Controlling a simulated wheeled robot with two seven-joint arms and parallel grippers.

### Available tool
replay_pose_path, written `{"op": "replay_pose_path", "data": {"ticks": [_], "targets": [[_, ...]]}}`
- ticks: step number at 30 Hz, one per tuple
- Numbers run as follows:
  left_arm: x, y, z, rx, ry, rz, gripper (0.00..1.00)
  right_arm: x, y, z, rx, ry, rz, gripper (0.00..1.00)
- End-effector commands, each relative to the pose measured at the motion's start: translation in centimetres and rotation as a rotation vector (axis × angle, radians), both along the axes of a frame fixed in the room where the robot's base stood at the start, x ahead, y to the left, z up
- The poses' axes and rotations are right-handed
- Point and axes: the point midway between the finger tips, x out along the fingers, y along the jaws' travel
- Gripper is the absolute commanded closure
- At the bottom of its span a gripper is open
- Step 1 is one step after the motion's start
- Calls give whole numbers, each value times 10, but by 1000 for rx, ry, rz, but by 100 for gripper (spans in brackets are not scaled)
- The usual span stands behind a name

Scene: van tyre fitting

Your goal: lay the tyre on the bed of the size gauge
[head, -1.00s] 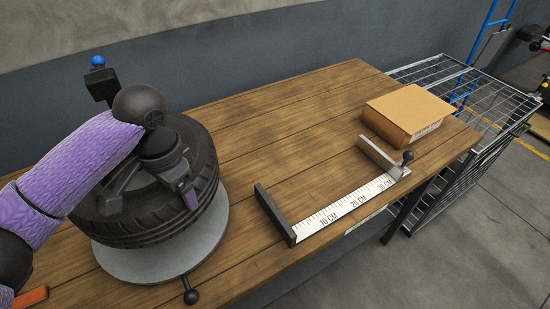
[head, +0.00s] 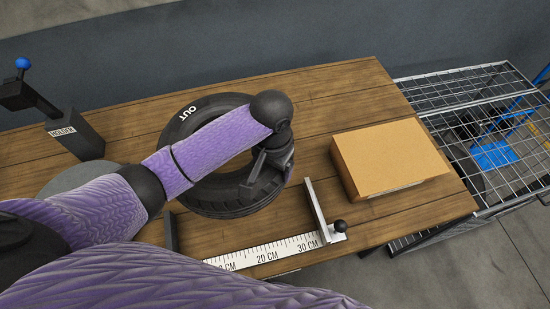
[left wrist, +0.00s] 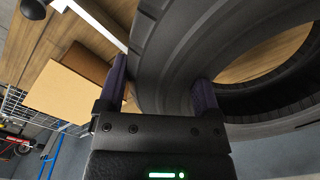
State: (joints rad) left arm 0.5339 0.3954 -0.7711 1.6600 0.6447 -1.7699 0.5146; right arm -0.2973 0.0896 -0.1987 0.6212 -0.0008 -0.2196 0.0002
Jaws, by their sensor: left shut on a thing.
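The black tyre (head: 200,112), marked OUT, is in the middle of the head view, partly hidden by my left arm. My left gripper (head: 262,178) is shut on the right side of its wall. In the left wrist view the tyre's wall (left wrist: 165,45) sits between the two fingers (left wrist: 160,88). The size gauge (head: 270,252) has a white scale, a dark fixed stop at its left and a grey slider (head: 318,212) with a black knob. The tyre appears just behind the scale; I cannot tell whether it touches the bench. My right gripper is out of view.
A cardboard box (head: 385,155) stands on the wooden bench (head: 350,85) right of the tyre. A round grey plate (head: 80,178) and a dark post with a blue-knobbed arm (head: 75,135) are at the left. A wire cage (head: 470,95) stands beyond the bench's right end.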

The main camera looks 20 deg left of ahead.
Motion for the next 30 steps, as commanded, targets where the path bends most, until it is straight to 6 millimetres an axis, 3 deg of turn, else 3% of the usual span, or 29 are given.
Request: {"op": "replay_pose_path", "data": {"ticks": [6, 15, 27, 28, 30], "targets": [[-2, 2, -46, 6, 4, 12, 100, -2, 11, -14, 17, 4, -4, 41], [-2, 2, -96, 4, 1, 10, 100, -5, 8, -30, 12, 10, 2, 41], [-1, 2, -103, 4, -1, 9, 100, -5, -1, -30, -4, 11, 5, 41], [-2, 2, -103, 3, 0, 9, 15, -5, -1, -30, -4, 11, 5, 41], [-2, 2, -103, 3, 0, 9, 0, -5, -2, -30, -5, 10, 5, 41]]}}
